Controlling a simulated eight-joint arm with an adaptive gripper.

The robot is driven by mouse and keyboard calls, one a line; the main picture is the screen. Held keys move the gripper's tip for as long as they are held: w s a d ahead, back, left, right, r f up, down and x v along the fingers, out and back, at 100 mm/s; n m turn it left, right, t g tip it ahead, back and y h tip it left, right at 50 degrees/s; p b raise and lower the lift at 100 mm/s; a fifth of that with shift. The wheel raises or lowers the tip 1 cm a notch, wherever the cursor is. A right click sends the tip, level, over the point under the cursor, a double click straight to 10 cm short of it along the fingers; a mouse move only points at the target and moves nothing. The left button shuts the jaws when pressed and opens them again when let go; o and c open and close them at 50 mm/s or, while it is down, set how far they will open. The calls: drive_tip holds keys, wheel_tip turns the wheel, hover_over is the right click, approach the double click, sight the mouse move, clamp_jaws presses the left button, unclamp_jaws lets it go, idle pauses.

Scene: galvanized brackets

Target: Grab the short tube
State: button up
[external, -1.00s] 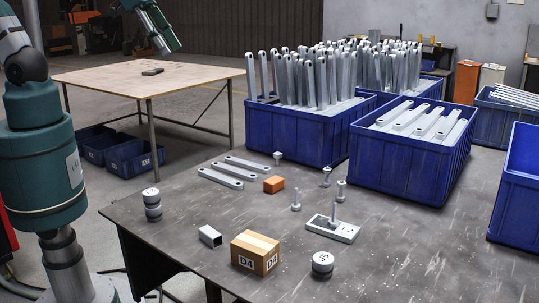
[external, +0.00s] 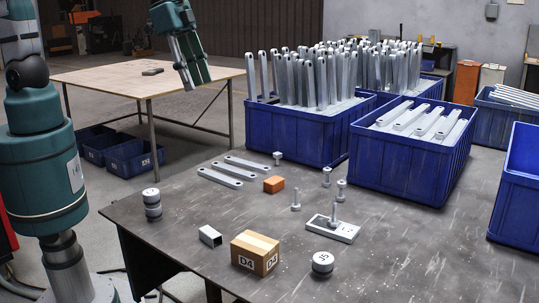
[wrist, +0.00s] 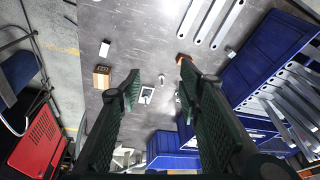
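The short tube (external: 210,236) is a light grey, square, hollow piece lying on the dark table, left of the cardboard box marked D4. In the wrist view the tube (wrist: 104,49) is small, near the upper left, outside the left finger. My gripper (external: 194,80) hangs in the air beyond the table's left part, pointing down, well above and apart from the tube. In the wrist view my gripper (wrist: 160,70) has its two dark green fingers spread wide with nothing between them.
The cardboard box (external: 255,253) stands close right of the tube. An orange block (external: 274,184), flat bars (external: 220,177), bolts, a plate (external: 345,232) and round weights (external: 322,263) lie around. Blue crates (external: 405,175) fill the back right. Bare table surrounds the tube's left side.

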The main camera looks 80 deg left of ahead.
drive_tip(key=w+d+f+m+g+b, duration=0.1)
drive_tip(key=w+d+f+m+g, duration=0.2)
drive_tip(key=d+f, duration=0.85)
drive_tip(key=m+y+b, duration=0.1)
drive_tip(key=m+b, duration=0.1)
hover_over(210, 232)
wheel_tip(210, 232, down, 12)
drive_tip(key=shift+w+a+f, duration=0.1)
drive_tip(key=shift+a+f, duration=0.05)
drive_tip(key=shift+f, duration=0.05)
drive_tip(key=shift+d+f, duration=0.2)
drive_tip(key=shift+f, duration=0.1)
drive_tip(key=shift+f, duration=1.3)
drive_tip(key=shift+f, duration=0.1)
drive_tip(key=shift+a+f+b, duration=0.1)
drive_tip(key=shift+f+b, duration=0.65)
drive_tip(key=shift+f, duration=1.75)
drive_tip(key=shift+c, duration=0.3)
